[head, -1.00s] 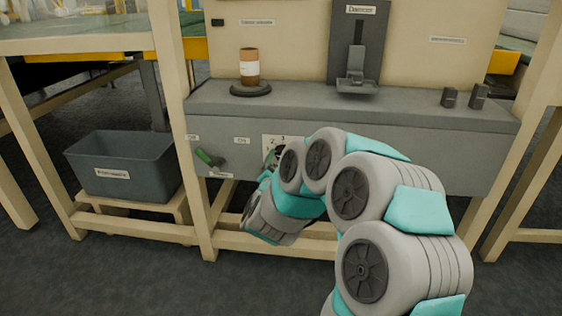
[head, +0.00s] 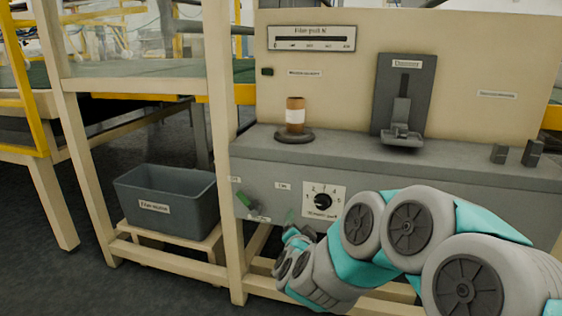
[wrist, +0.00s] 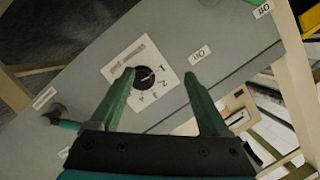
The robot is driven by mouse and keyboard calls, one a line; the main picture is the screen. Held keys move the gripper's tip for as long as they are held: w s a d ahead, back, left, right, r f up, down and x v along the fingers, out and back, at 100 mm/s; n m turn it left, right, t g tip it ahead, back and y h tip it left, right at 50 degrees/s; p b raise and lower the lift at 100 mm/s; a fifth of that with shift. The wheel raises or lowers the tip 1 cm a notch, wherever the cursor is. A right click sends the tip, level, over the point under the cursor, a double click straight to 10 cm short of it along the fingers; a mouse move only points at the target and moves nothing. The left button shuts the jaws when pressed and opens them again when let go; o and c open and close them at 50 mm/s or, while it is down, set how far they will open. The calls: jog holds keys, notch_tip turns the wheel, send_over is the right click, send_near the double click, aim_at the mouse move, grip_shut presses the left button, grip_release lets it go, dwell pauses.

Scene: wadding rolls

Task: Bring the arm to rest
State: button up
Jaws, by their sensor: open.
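My gripper (wrist: 158,76) is open and empty in the wrist view, its two green fingers apart in front of the grey panel. In the head view my arm reaches in from the lower right. Its gripper end is low by the panel's lower edge, left of and below the numbered dial (head: 322,199); the fingers are small and hard to make out there. In the wrist view the black dial (wrist: 137,76) on its white plate shows behind and between the fingers, with no visible hold on it. I cannot read its setting surely.
A green lever (head: 246,203) sits left of the dial, between On and Off labels. A brown roll (head: 295,115) stands on a dark disc on the ledge. A grey bin (head: 165,199) stands at left on a low stand. Wooden legs and rails frame the panel.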

jog(key=s+a+f+n+g+y, duration=0.1)
jog(key=s+a+n+g+y, duration=0.25)
jog(key=s, duration=0.45)
jog(key=s+a+f+n+g+y, duration=0.2)
jog(key=s+n+g, duration=0.2)
jog(key=s, duration=0.4)
jog(key=s+d+g+h, duration=0.1)
jog(key=s+d+g, duration=0.2)
jog(key=s, duration=0.7)
jog(key=s+d+n+g+h, duration=0.1)
jog(key=s+d+g, duration=0.2)
jog(key=s, duration=0.7)
jog(key=s+d+n+g+h, duration=0.1)
jog(key=s+d+g, duration=0.2)
jog(key=s+d, duration=0.3)
jog(key=s, duration=0.4)
jog(key=shift+d+f+g, duration=0.3)
jog(key=shift+d+g, duration=0.05)
jog(key=shift+h, duration=0.25)
